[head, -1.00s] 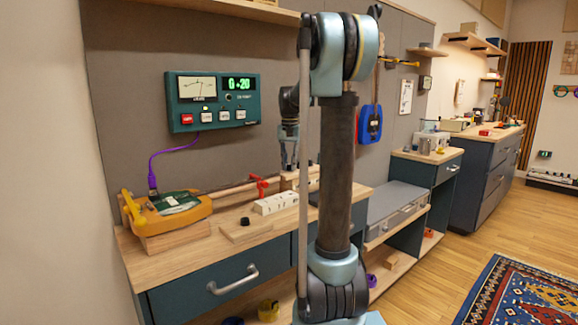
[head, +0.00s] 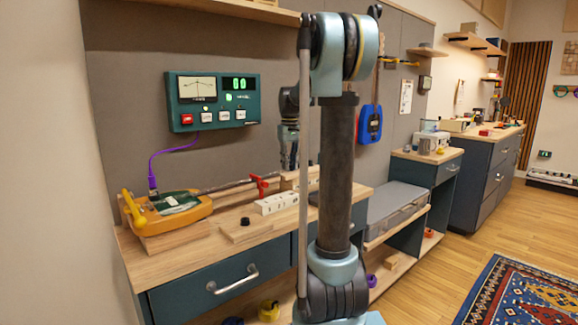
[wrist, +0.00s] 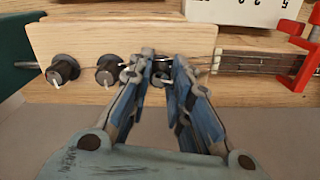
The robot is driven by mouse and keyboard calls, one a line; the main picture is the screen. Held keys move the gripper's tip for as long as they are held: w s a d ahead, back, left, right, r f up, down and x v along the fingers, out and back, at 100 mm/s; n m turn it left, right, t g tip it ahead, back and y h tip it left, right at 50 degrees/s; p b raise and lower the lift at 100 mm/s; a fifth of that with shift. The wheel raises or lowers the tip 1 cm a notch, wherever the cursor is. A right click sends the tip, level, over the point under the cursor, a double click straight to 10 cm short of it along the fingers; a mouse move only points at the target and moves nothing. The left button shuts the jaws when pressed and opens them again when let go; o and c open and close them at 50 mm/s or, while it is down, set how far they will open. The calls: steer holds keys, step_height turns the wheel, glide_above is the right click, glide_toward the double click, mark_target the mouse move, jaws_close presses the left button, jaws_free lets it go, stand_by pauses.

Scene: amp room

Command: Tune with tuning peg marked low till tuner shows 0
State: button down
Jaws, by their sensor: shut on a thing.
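My gripper (wrist: 163,64) is shut on a small dark tuning peg (wrist: 160,79) at the wooden headstock (wrist: 120,40); the fingers hide much of that peg. It also shows in the head view (head: 288,165), above the bench. Two more black pegs, the far left one (wrist: 62,71) and the middle one (wrist: 109,71), stand left of the fingers. No peg label is readable.
The yellow instrument body (head: 150,217) lies at the bench's left, with a purple cable up to the tuner. A red clamp (wrist: 303,50) sits on the neck (wrist: 250,63). A white numbered block (head: 278,203) stands beside the neck.

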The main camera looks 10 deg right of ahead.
steer(key=shift+w, duration=0.15)
stand_by(0.4)
steer(key=c, duration=1.4)
jaws_free()
steer(key=shift+c, duration=0.2)
steer(key=shift+r, duration=0.15)
step_height(320, 180, up, 12)
steer(key=shift+f, duration=0.2)
